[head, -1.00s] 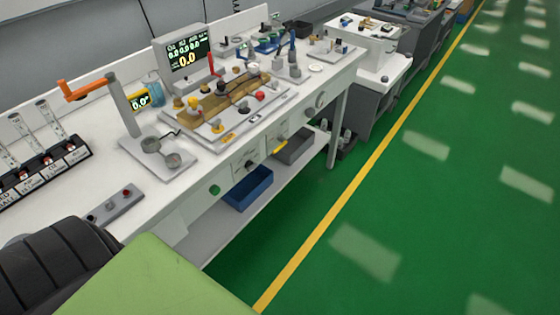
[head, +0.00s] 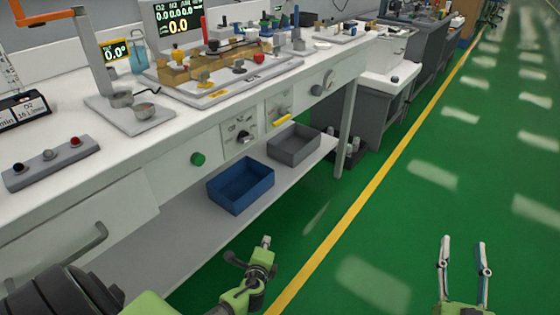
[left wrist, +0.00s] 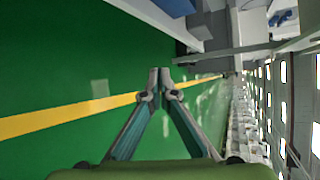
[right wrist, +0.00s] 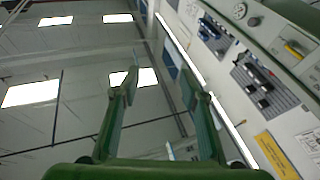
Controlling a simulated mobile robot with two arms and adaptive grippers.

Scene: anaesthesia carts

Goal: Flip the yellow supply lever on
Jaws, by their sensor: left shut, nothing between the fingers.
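The yellow supply lever (head: 282,120) is a small yellow handle on the front face of the white anaesthesia cart (head: 160,150), right of a black knob (head: 245,138). My left gripper (head: 266,241) is below and in front of the cart, well apart from the lever. It is shut and empty, with its fingertips together in the left wrist view (left wrist: 159,76). My right gripper (head: 462,254) is over the green floor at the right, open and empty. Its spread fingers also show in the right wrist view (right wrist: 158,82).
A blue bin (head: 240,187) and a grey bin (head: 294,146) stand on the lower shelf. A drawer handle (head: 80,252) juts out at the lower left. The green floor (head: 400,220) right of the cart is clear.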

